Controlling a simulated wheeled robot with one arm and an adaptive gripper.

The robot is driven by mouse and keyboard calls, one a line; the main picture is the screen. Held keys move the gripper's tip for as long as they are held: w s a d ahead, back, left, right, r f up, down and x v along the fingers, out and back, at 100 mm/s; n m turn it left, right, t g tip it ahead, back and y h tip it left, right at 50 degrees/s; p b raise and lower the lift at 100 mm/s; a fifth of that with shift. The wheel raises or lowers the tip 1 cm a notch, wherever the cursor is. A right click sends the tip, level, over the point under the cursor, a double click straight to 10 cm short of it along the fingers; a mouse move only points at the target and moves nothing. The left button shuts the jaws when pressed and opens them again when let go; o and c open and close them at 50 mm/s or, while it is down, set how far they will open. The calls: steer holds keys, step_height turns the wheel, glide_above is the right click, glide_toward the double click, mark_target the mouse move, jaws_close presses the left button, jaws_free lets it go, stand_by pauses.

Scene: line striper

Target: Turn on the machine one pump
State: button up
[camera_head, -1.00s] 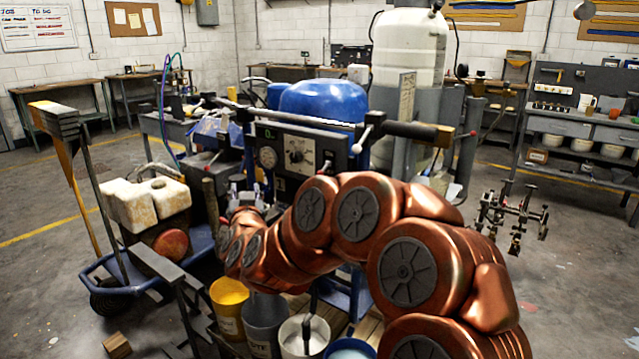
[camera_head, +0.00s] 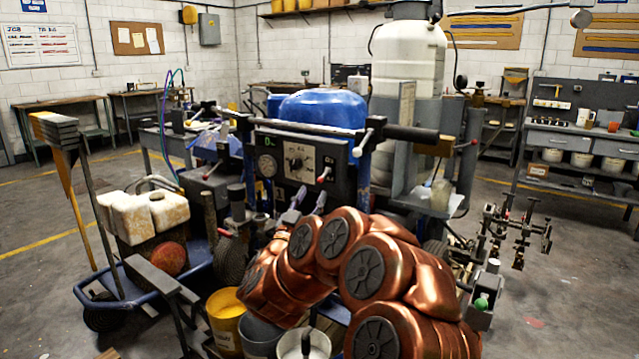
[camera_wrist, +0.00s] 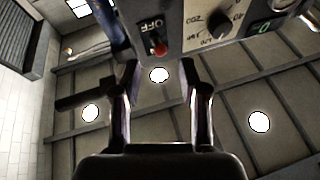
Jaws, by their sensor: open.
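The machine's dark control panel (camera_head: 283,183) faces me in the head view, with a round gauge, a pale dial plate and a small red-tipped switch (camera_head: 323,175) at its lower right. In the wrist view, a red-tipped switch (camera_wrist: 160,49) hangs by an "OFF" label, with the dial knob (camera_wrist: 219,26) to its right. My gripper (camera_head: 307,200) is just below the panel, its fingers pointing up. In the wrist view, my gripper (camera_wrist: 160,72) is open and empty. The switch appears between and beyond the fingertips; contact is not visible.
A handlebar (camera_head: 400,132) crosses above the panel, with a white-knobbed lever (camera_head: 362,145) right of it. A blue tank (camera_head: 322,108) stands behind. Buckets, including a yellow one (camera_head: 226,322), stand below my arm. An engine with whitish tanks (camera_head: 160,213) is at left.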

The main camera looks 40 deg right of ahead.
mark_target(320, 181)
steer(key=x, duration=0.6)
steer(key=shift+w+d+r, duration=0.15)
steer(key=shift+d+r, duration=0.05)
steer(key=shift+d, duration=0.1)
jaws_close()
steer(key=shift+a, duration=0.1)
